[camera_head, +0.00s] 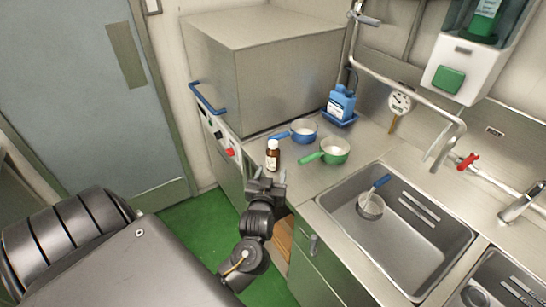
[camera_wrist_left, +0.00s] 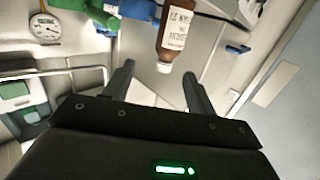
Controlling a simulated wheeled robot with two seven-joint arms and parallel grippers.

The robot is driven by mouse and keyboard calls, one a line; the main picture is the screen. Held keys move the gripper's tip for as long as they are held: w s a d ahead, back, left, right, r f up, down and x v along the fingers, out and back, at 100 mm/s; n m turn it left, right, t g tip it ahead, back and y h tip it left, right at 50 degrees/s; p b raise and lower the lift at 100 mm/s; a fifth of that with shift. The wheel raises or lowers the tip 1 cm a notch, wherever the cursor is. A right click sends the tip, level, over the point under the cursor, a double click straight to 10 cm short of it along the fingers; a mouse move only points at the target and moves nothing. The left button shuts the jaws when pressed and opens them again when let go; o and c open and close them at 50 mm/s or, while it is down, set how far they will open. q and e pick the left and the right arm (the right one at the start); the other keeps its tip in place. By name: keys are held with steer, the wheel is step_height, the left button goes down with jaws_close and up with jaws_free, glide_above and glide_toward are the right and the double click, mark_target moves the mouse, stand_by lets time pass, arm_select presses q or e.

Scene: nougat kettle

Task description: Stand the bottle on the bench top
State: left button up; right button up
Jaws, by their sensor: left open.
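The bottle (camera_head: 272,158) is brown with a white label and a white cap. In the head view it is upright on the steel bench top (camera_head: 291,180), near the front edge. My left gripper (camera_head: 265,186) is in front of the bottle, open, with nothing between its fingers. In the left wrist view, which is turned over, the bottle (camera_wrist_left: 176,30) shows cap down beyond the open fingertips of my left gripper (camera_wrist_left: 158,75). The bottle appears apart from the fingers. My right gripper is not in view.
A blue pan (camera_head: 303,131) and a green pan (camera_head: 334,151) stand behind and right of the bottle. A large steel box (camera_head: 265,70) is at the back left. A blue jug (camera_head: 341,103) stands by the wall. A sink (camera_head: 425,245) holding a small pan (camera_head: 370,206) is at right.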

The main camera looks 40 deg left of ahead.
mark_target(272, 149)
arm_select(q)
steer(key=shift+n+y, duration=0.3)
steer(key=shift+y, duration=0.5)
steer(key=w+a, duration=0.2)
steer(key=w+a+r+p, duration=0.1)
steer(key=w+a, duration=0.1)
steer(key=w, duration=0.1)
steer(key=shift+a+r, duration=0.2)
steer(key=shift+w+r+p, duration=0.1)
steer(key=shift+w+p, duration=0.05)
steer(key=shift+p, duration=0.15)
steer(key=p+x, duration=0.2)
steer(key=x, duration=0.2)
steer(key=shift+w+a, duration=0.15)
steer(key=shift+w, duration=0.05)
steer(key=shift+w+a+f, duration=0.15)
steer(key=shift+w+f, duration=0.1)
steer(key=shift+c, duration=0.4)
steer(key=shift+s, duration=0.15)
jaws_close()
